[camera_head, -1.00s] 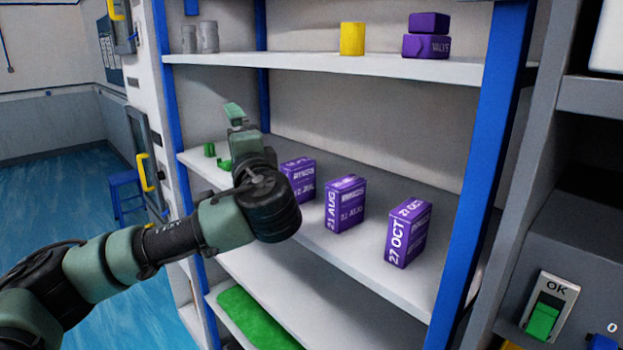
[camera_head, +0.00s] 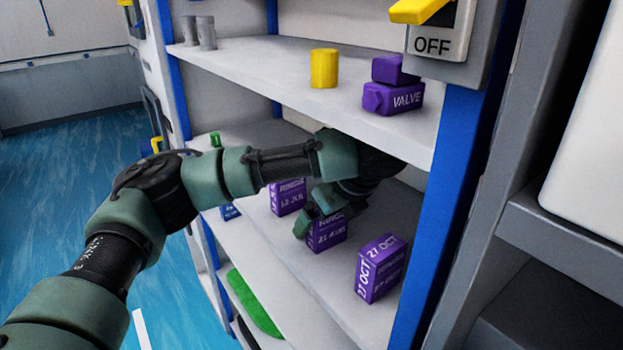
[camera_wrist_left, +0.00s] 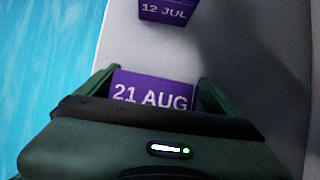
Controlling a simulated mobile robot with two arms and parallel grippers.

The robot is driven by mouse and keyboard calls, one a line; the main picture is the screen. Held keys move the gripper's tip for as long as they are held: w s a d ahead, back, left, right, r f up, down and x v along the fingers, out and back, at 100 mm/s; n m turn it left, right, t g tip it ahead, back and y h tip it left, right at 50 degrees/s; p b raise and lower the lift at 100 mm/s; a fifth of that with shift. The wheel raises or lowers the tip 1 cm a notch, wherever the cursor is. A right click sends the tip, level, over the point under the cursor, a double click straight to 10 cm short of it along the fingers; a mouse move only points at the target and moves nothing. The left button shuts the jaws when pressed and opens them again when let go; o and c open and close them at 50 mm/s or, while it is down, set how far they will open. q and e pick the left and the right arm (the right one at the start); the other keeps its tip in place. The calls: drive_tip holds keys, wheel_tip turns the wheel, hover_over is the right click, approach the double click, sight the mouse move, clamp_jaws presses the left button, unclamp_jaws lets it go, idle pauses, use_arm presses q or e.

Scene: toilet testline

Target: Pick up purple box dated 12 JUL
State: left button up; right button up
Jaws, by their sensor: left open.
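The purple box dated 12 JUL (camera_head: 288,198) stands on the middle shelf, left of the other purple boxes. Its lower part with the date shows at the top of the left wrist view (camera_wrist_left: 165,10). My left gripper (camera_head: 312,217) is open at the purple 21 AUG box (camera_head: 328,236), not at the 12 JUL box. In the left wrist view, its fingers (camera_wrist_left: 155,84) lie on either side of the 21 AUG box (camera_wrist_left: 150,92); contact cannot be told. The 12 JUL box is beyond the fingertips there. My right gripper is not in view.
A purple 27 OCT box (camera_head: 380,268) stands right of the 21 AUG box. The upper shelf (camera_head: 270,62) above my forearm holds a yellow cylinder (camera_head: 323,68), purple valve boxes (camera_head: 393,98) and grey cylinders (camera_head: 198,32). A blue post (camera_head: 452,190) bounds the right side.

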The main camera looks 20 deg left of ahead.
sight(288, 194)
use_arm(q)
drive_tip(key=shift+a, duration=0.3)
drive_tip(key=w+a+p, duration=0.1)
drive_tip(key=a, duration=0.1)
drive_tip(key=w+a, duration=0.1)
drive_tip(key=a, duration=0.1)
drive_tip(key=a+p, duration=0.1)
drive_tip(key=a, duration=0.1)
drive_tip(key=shift+w+p, duration=0.35)
drive_tip(key=shift+w, duration=0.05)
drive_tip(key=shift+w+a, duration=0.4)
drive_tip(key=a+p, duration=0.1)
drive_tip(key=w+a+p, duration=0.2)
drive_tip(key=shift+a+f, duration=0.45)
drive_tip(key=shift+f, duration=0.2)
drive_tip(key=shift+c, duration=1.2)
drive_tip(key=c, duration=1.3)
drive_tip(key=shift+c, duration=0.2)
